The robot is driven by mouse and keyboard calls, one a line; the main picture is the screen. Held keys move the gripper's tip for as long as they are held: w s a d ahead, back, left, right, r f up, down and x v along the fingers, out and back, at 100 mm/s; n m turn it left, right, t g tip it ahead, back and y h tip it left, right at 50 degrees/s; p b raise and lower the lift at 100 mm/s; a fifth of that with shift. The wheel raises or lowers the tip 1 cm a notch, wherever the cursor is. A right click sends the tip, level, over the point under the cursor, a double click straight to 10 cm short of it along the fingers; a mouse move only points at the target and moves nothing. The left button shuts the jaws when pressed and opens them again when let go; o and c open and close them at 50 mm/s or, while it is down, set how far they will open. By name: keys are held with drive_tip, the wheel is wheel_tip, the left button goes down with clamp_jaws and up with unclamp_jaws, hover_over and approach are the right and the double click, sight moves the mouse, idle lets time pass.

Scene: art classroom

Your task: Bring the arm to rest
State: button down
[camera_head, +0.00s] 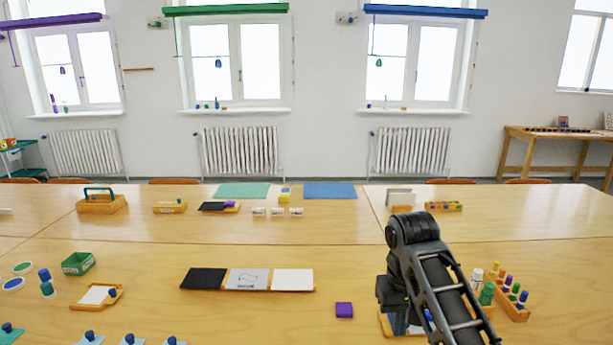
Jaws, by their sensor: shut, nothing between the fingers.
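My arm (436,279) rises from the lower right edge of the head view to a dark rounded joint (412,230) above the near table. A dark block of the arm shows on its left side, low over the table. I cannot make out my gripper or its fingers, and nothing held shows.
Beside my arm are a purple block (344,310) and a wooden rack of colored pegs (511,302). Black, grey and white panels (247,279) lie left of it. A green box (78,264) is farther left. The right middle tabletop (540,245) is bare.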

drive_tip(key=s+a+f+t+y, duration=0.1)
drive_tip(key=s+f+t, duration=0.1)
drive_tip(key=s+f, duration=0.5)
drive_tip(key=s+a+f+t+y, duration=0.15)
drive_tip(key=s+f, duration=0.25)
drive_tip(key=f, duration=0.4)
drive_tip(key=s+f+t, duration=0.3)
drive_tip(key=s+t, duration=0.1)
drive_tip(key=s, duration=0.9)
drive_tip(key=s+d+r+m+t+h, duration=0.1)
drive_tip(key=s+d+r+t, duration=0.1)
drive_tip(key=s+r, duration=0.45)
drive_tip(key=s+d+r+t, duration=0.2)
drive_tip(key=s+r, duration=0.1)
drive_tip(key=s, duration=0.6)
drive_tip(key=s+d+r+t, duration=0.1)
drive_tip(key=s+r, duration=0.3)
drive_tip(key=r, duration=0.3)
drive_tip(key=s+d+r+t, duration=0.1)
drive_tip(key=s+r+t, duration=0.1)
drive_tip(key=s+r, duration=0.3)
wheel_tip(320, 180, up, 3)
drive_tip(key=shift+r+n+h, duration=0.1)
drive_tip(key=shift+n+h, duration=0.2)
drive_tip(key=shift+h, duration=0.15)
